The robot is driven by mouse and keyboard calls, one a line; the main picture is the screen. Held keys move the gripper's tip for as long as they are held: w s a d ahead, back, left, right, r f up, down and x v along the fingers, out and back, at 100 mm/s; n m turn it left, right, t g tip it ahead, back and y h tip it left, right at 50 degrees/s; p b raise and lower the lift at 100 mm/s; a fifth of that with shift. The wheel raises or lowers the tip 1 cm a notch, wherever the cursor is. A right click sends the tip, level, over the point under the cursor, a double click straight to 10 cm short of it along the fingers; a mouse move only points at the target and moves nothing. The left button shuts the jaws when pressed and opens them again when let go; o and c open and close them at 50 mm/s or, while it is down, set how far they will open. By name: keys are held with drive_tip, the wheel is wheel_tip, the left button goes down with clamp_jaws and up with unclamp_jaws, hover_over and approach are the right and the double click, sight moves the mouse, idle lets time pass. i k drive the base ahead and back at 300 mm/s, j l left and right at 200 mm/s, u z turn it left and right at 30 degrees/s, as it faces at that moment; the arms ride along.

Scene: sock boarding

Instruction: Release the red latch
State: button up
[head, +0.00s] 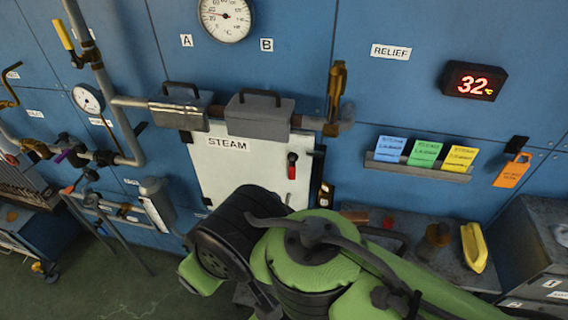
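The red latch (292,158) is a small upright red handle on a dark mount, near the right edge of a white door marked STEAM (240,163). The door sits flat in the blue wall and looks shut. Its lower part is hidden behind my green and black arm, which fills the bottom middle of the head view. My gripper cannot be made out; it is out of view or hidden by the arm. I cannot tell its distance from the latch.
Two grey boxes with handles (260,115) hang on a pipe above the door. A brass valve (336,92) stands right of them. A shelf (405,262) with a yellow object (474,247) is at lower right. Pipes and gauges (88,98) line the left wall. Green floor (100,290) shows at lower left.

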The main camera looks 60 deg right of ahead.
sight(292, 157)
drive_tip(key=z, duration=1.75)
drive_tip(key=k+j, duration=0.1)
drive_tip(key=j, duration=0.4)
drive_tip(key=k+j, duration=0.15)
drive_tip(key=j, duration=0.35)
drive_tip(key=i, duration=0.5)
